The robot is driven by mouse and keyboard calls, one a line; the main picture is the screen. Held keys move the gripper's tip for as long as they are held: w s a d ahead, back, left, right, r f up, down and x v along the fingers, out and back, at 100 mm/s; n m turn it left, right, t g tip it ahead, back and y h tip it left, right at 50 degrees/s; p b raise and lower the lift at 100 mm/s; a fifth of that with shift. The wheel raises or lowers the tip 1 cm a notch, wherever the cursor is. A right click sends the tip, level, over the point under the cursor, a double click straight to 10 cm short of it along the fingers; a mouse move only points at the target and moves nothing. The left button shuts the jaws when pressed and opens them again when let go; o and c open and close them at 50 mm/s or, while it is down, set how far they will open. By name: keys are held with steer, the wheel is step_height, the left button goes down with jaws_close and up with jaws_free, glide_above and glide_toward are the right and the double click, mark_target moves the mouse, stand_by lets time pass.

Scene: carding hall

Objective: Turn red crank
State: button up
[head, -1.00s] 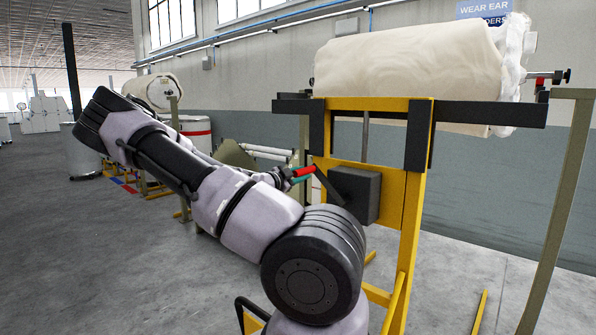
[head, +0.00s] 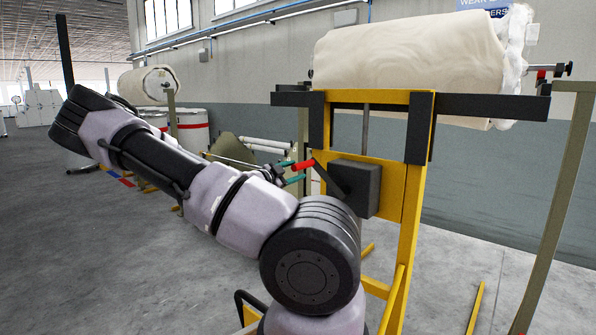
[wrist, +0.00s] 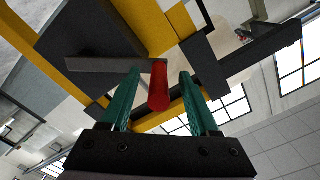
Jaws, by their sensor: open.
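The red crank handle (head: 303,165) sits at the end of a dark crank arm (head: 328,181) that runs to a black box (head: 356,187) on the yellow lift frame (head: 396,205). My gripper (head: 291,173) has green fingers and is at the handle. In the wrist view the red handle (wrist: 158,86) stands between the two open green fingers (wrist: 157,98), nearer the left one, with a gap to the right one. I cannot tell whether the left finger touches it. The grey crank arm (wrist: 105,64) also shows there.
A large cream roll (head: 410,65) lies on the lift's dark fork (head: 470,106). An olive post (head: 562,200) stands at the right. Behind my arm are another roll (head: 148,86) and white drums with red bands (head: 193,131). Grey floor at the left is clear.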

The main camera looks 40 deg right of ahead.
steer(key=v, duration=0.8)
steer(key=shift+a, duration=0.15)
